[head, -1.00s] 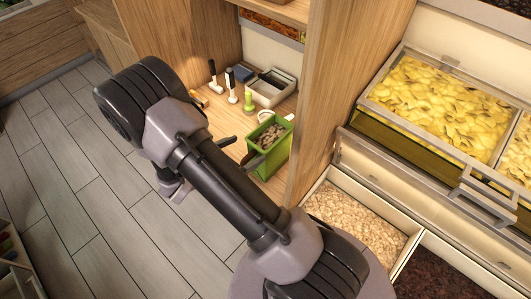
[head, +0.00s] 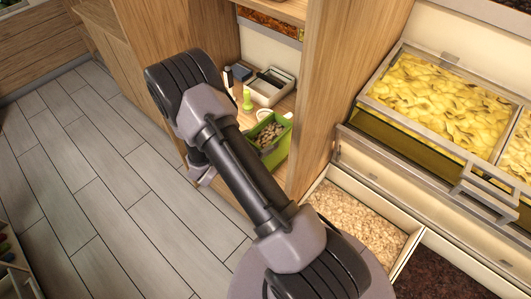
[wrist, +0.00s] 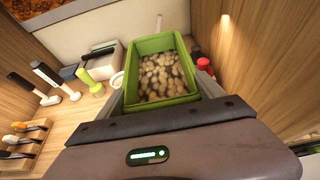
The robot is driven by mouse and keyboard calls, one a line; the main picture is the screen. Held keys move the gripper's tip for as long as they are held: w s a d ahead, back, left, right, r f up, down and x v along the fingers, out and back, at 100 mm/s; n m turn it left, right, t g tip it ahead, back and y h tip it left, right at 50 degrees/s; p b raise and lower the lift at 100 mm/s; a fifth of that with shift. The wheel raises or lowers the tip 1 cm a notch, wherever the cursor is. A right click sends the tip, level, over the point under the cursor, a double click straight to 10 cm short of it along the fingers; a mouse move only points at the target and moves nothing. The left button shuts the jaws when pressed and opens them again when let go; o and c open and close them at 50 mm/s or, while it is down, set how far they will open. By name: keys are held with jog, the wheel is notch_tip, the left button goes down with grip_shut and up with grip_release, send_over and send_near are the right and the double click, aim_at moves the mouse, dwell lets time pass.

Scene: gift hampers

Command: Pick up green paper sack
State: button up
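The green paper sack (head: 272,150) is an open-topped green container filled with pale, nut-like pieces. It stands on the wooden shelf in the head view, its lower left part hidden behind my arm. In the wrist view the sack (wrist: 181,98) is upright just beyond my gripper (wrist: 162,92). One finger shows along each side of it, with a narrow gap at the left, so the gripper looks open around it. The finger ends are partly hidden by the sack and palm. My gripper is hidden by the arm in the head view.
The tiled floor (head: 90,190) is clear.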

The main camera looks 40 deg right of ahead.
jog(key=c, duration=1)
jog(key=shift+r, duration=0.1)
